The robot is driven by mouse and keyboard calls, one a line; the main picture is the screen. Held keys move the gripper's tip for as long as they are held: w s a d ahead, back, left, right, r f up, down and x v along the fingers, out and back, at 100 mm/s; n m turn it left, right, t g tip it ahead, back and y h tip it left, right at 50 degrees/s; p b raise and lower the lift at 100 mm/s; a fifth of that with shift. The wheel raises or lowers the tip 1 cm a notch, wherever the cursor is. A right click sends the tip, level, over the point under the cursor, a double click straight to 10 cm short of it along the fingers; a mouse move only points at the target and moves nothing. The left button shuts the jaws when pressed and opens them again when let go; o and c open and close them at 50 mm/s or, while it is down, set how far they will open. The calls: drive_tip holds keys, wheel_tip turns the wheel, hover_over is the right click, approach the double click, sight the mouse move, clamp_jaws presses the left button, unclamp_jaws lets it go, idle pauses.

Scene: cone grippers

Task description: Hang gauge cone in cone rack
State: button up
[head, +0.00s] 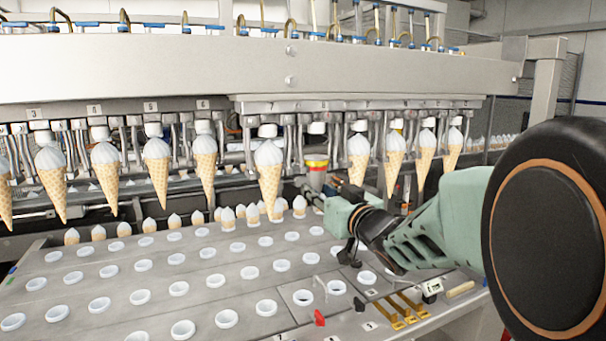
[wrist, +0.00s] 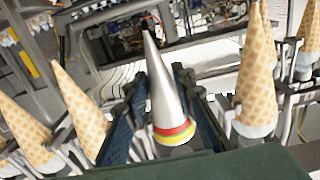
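The gauge cone (wrist: 165,95) is a smooth silver metal cone with a red and yellow band at its wide end. In the head view the gauge cone (head: 316,176) is point down with the band on top, under the label 8 of the cone rack (head: 380,105). A white holder shows above it, with a visible gap. In the wrist view my gripper (wrist: 158,85) has one dark finger on each side of the cone. A gap shows on its left, and I cannot tell whether both fingers touch it. My gripper (head: 323,192) hides the cone's lower part in the head view.
Waffle cones with white tops (head: 268,170) hang close on both sides of the gauge cone.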

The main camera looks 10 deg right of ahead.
drive_tip(key=c, duration=0.4)
drive_tip(key=shift+o, duration=0.2)
drive_tip(key=shift+r, duration=0.1)
drive_tip(key=shift+r, duration=0.1)
drive_tip(key=shift+r+p, duration=0.3)
drive_tip(key=shift+p, duration=0.1)
